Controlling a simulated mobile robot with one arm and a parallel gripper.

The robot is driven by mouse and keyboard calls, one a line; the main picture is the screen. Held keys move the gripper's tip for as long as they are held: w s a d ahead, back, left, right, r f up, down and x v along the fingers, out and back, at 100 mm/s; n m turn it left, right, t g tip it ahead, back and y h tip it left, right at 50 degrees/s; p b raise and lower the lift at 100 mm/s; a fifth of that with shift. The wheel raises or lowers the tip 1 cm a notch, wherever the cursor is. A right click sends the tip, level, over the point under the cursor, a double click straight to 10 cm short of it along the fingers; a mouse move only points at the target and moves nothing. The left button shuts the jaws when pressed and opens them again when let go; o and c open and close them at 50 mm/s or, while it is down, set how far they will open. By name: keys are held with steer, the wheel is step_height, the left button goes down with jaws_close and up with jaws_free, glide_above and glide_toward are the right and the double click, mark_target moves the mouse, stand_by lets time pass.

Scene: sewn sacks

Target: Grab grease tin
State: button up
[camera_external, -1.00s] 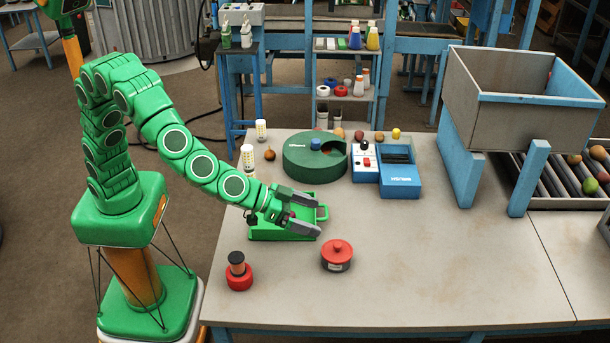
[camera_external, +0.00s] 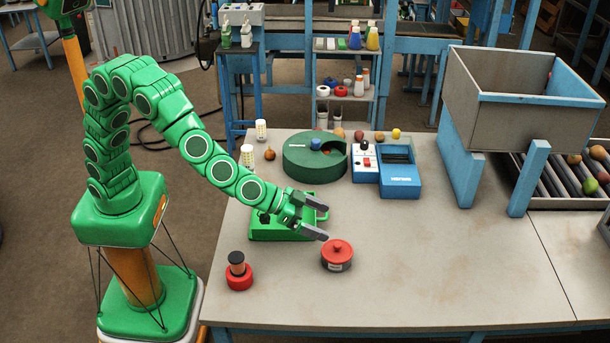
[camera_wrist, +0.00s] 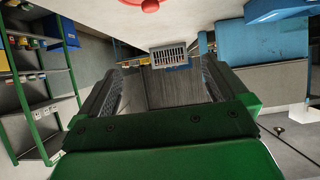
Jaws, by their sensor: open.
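The lower fingertip is just behind and left of the tin's lid in the picture, with a small gap. In the wrist view, my gripper (camera_wrist: 160,80) has its fingers spread, and a red thing (camera_wrist: 150,4) is cut off at the top edge; I cannot tell whether it is the tin.
A red-based stamp-like object (camera_external: 239,277) stands left of the tin. Behind are a green round case (camera_external: 300,165), a blue device (camera_external: 400,180) and small bottles. A grey bin (camera_external: 500,120) on blue legs stands at the right. The table right of the tin is clear.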

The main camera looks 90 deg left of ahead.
glide_toward(335, 248)
steer(key=w+f, duration=0.2)
steer(key=w+a+f, duration=0.1)
steer(key=w, duration=0.1)
steer(key=shift+f, duration=0.35)
steer(key=shift+x, duration=3.9)
steer(key=shift+w+r, duration=0.1)
steer(key=shift+r, duration=0.1)
steer(key=c, duration=0.9)
